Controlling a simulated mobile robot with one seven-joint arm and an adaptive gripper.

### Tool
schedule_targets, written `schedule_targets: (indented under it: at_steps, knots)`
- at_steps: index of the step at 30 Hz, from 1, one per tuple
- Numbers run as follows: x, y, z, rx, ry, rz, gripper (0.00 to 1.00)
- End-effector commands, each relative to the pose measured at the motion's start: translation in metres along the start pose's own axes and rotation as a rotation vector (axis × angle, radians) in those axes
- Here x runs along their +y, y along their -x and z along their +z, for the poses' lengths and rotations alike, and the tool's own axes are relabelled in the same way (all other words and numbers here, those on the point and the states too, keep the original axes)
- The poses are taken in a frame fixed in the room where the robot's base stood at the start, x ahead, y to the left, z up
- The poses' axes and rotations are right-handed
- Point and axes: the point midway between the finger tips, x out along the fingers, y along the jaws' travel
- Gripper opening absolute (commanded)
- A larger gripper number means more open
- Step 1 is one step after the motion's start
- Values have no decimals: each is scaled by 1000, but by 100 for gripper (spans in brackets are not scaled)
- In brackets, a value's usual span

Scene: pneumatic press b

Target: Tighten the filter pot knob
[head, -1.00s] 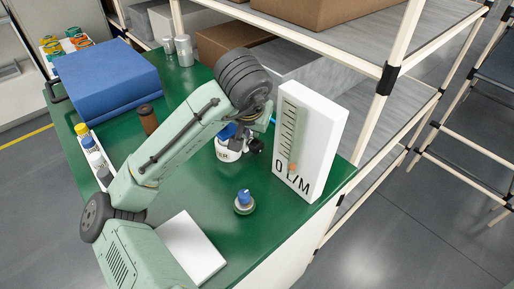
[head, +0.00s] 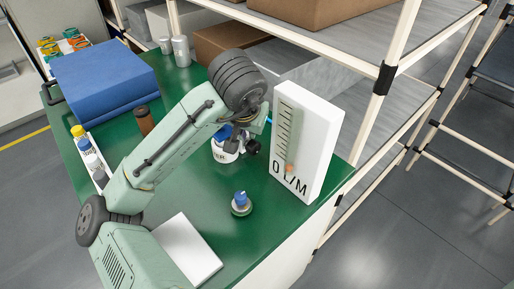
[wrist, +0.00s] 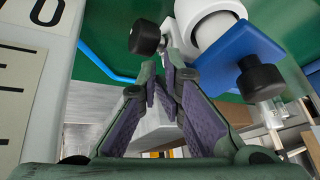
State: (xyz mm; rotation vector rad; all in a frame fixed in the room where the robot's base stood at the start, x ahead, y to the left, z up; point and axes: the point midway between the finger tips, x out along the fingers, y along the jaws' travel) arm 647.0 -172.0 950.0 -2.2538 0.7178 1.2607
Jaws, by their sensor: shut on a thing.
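The filter pot (head: 226,152) is a white, lettered pot with a blue part on top, on the green bench, partly hidden behind my arm. A black knob (head: 253,147) sticks out at its right side. In the wrist view the pot's round white end (wrist: 205,22) is at the top, with a black knob (wrist: 145,38) on its left. My gripper (wrist: 171,62) has its fingertips close together beside that knob, shut on its stem side; the exact contact is hard to see. A second black knob (wrist: 261,78) on a blue block (wrist: 238,48) is right of the fingers.
A white flow gauge (head: 308,140) stands close right of the gripper. A small blue-topped fitting (head: 241,203) stands in front. A shelf rack stands behind.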

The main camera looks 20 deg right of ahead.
Motion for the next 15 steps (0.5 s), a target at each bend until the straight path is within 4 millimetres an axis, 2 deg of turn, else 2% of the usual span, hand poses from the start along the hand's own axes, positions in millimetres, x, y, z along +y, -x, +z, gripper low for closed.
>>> schedule_targets:
  at_steps: [1,15]
  knots:
    - [18,-41,29,-62,74,124,0]
    - [14,-13,13,-60,71,127,0]
